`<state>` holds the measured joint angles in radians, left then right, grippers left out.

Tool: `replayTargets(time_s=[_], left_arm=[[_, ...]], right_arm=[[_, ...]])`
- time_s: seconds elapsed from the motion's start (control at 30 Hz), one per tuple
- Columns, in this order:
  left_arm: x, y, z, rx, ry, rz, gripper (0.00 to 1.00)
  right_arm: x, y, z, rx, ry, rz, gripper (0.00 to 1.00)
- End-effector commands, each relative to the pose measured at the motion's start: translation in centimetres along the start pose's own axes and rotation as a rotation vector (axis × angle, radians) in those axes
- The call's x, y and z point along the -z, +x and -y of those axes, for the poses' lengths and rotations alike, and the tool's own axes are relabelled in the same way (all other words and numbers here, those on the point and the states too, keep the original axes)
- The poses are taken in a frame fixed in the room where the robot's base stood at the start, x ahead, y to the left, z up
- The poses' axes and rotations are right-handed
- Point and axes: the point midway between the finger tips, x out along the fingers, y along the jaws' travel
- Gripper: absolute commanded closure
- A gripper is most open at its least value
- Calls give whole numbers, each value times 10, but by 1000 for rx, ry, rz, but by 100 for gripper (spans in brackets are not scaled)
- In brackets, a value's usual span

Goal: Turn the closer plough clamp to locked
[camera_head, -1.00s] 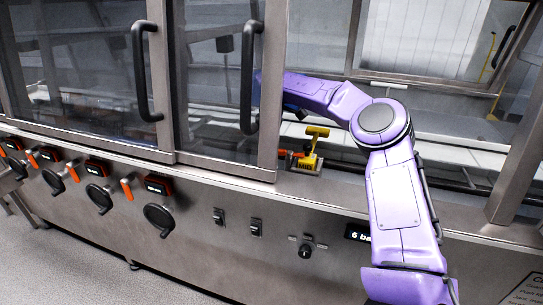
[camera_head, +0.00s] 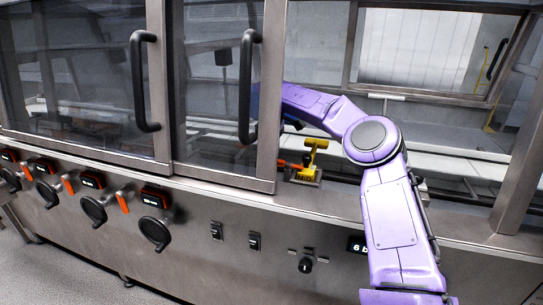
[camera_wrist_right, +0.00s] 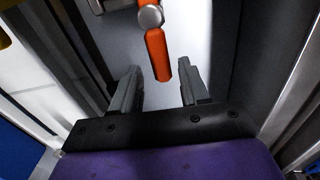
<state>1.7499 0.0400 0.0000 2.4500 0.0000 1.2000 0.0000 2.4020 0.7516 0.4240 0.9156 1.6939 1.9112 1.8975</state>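In the right wrist view an orange lever (camera_wrist_right: 158,55) on a round grey pivot points down between the fingers of my right gripper (camera_wrist_right: 161,78). The fingers are apart, and I see no clear contact with the lever. In the head view my right arm reaches left behind the door frame, which hides its gripper. A yellow T-shaped handle (camera_head: 315,145) stands on a small bracket at the opening's front edge, with an orange piece at its left. I cannot tell which of these is the closer plough clamp. My left gripper is not in view.
Glass doors with black handles (camera_head: 247,88) cover the left of the machine. The opening on the right is bounded by a metal post (camera_head: 522,150). Black knobs (camera_head: 155,232) and orange levers line the front panel. Pale rails run inside.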

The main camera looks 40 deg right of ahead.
Motion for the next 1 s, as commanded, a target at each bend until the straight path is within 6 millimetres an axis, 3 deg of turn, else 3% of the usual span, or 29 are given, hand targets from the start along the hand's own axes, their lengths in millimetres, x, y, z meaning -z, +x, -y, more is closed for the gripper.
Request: replayTargets(time_s=[0.33, 0.7, 0.83, 1.0], left_arm=[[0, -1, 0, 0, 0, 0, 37], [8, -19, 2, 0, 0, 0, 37], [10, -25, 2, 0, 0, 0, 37], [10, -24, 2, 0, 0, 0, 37]], right_arm=[[1, -4, 1, 4, -1, 2, 53], [1, -87, 0, 1, 0, 2, 53], [0, -102, 0, 3, 0, 2, 53], [0, -105, 0, 4, -1, 2, 53]])
